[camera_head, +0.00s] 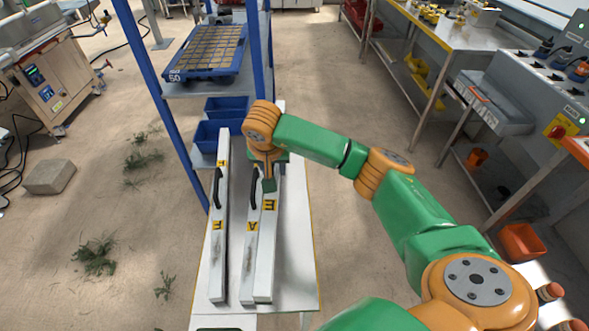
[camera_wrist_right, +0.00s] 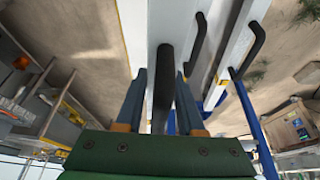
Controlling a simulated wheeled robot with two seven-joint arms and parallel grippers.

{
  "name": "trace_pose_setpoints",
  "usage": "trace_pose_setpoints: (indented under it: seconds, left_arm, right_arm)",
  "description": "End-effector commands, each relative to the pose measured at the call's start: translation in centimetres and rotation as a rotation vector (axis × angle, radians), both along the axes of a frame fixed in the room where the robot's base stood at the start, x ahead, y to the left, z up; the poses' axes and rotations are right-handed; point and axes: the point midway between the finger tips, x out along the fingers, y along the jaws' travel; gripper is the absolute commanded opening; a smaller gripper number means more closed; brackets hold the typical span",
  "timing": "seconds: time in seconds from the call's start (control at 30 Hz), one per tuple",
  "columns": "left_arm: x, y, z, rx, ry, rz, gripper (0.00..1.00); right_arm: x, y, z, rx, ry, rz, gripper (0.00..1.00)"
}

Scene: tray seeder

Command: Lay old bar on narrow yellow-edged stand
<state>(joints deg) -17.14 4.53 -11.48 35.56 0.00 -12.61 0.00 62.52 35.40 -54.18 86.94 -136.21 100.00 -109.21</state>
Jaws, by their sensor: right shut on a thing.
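My right gripper (camera_head: 268,183) is shut on the black handle (camera_wrist_right: 165,80) of the right-hand pale bar (camera_head: 264,265), which bears a yellow letter label. Close left of it lies a middle pale bar (camera_head: 249,262) with a black handle and a label like an A. A third pale bar (camera_head: 219,260), scuffed, lies further left with its own handle. All are long and roughly parallel over the white yellow-edged stand (camera_head: 296,250). I cannot tell whether the held bar touches the stand, nor which bar is the old one. My left gripper is out of view.
A blue-framed rack (camera_head: 160,100) stands behind and left of the stand, with a blue seed tray (camera_head: 205,74) on its shelf and blue bins (camera_head: 227,107) below. A machine bench (camera_head: 497,100) is at the right. The stand's right strip is bare.

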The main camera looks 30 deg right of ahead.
Motion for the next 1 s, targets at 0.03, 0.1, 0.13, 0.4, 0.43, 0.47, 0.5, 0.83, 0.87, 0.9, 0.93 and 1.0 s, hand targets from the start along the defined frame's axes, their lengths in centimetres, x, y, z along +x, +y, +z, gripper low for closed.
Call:
trace_pose_setpoints:
  seconds: [0.03,0.1,0.13,0.4,0.43,0.47,0.5,0.83,0.87,0.9,0.93,1.0]
  left_arm:
    - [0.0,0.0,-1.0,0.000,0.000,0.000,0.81]
    - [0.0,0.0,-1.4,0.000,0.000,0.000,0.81]
    - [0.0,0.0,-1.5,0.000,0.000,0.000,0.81]
    - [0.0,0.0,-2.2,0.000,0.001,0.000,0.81]
    - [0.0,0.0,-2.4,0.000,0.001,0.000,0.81]
    - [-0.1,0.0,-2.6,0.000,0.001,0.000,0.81]
    - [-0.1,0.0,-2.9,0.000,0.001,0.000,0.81]
    - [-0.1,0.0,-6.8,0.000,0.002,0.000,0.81]
    - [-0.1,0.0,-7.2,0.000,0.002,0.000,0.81]
    - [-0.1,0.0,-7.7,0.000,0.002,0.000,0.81]
    - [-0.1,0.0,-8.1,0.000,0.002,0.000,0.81]
    - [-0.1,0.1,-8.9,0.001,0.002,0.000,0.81]
  right_arm:
    - [0.4,-1.8,-1.0,0.003,0.002,0.003,0.00]
    - [0.8,-3.9,-1.4,0.002,0.001,0.023,0.00]
    - [0.9,-4.6,-1.6,0.002,0.001,0.030,0.00]
    - [1.0,-6.9,-2.4,0.001,-0.003,0.060,0.00]
    - [1.0,-6.8,-2.6,0.001,-0.003,0.060,0.00]
    - [1.0,-6.8,-2.8,0.002,-0.003,0.061,0.00]
    - [1.0,-6.8,-3.2,0.002,-0.003,0.061,0.00]
    - [1.0,-6.7,-7.4,0.002,-0.004,0.061,0.00]
    - [1.0,-6.7,-7.8,0.002,-0.004,0.061,0.00]
    - [1.0,-6.7,-8.4,0.004,-0.004,0.062,0.00]
    - [1.0,-6.7,-8.8,0.003,-0.003,0.061,0.00]
    - [0.9,-6.7,-9.7,0.002,-0.002,0.061,0.00]
